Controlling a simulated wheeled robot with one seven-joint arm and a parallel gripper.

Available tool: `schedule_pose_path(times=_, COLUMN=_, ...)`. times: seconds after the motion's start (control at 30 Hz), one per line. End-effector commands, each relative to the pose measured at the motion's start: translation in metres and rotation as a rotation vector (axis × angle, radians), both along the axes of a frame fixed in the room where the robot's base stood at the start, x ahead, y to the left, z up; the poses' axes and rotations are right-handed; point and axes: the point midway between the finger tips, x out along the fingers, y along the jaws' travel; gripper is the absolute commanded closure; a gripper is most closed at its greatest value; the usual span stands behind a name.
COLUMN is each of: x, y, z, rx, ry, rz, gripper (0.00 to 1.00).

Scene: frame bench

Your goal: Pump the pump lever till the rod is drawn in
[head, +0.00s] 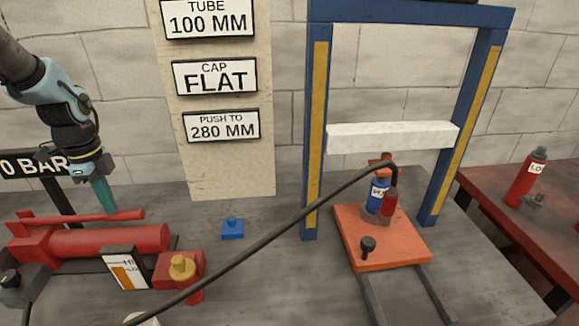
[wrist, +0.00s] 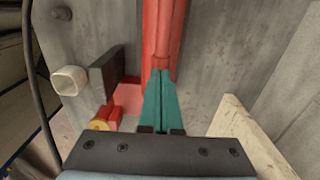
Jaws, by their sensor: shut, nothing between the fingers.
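The red pump (head: 110,241) lies at the lower left of the head view. Its long red lever (head: 75,217) lies nearly level above the body; the lever also shows in the wrist view (wrist: 166,28), running away from the fingers. My gripper (head: 110,208) points down with its teal fingers closed and empty. Its tips are at the lever's right part; I cannot tell if they touch it. The fingers (wrist: 160,80) also show in the wrist view. A blue and red cylinder (head: 377,193) stands upright on the orange plate (head: 400,245). I cannot clearly make out the rod.
A black hose (head: 255,247) runs from the front to the cylinder. The blue frame (head: 314,130) with a white crossbar (head: 390,137) stands around the plate. A HI/LO gauge (head: 126,268) and yellow knob (head: 182,265) sit by the pump. A small blue block (head: 232,230) lies on the bench.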

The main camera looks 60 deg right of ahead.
Motion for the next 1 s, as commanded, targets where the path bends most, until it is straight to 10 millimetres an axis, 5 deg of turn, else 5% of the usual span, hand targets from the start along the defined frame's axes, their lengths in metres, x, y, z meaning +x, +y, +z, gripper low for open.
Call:
schedule_pose_path(times=0.7, x=0.0, y=0.0, z=0.081, rx=-0.001, ry=0.001, rz=0.001, gripper=1.0)
schedule_pose_path(times=1.0, x=0.0, y=0.0, z=0.082, rx=-0.001, ry=0.001, rz=0.001, gripper=1.0)
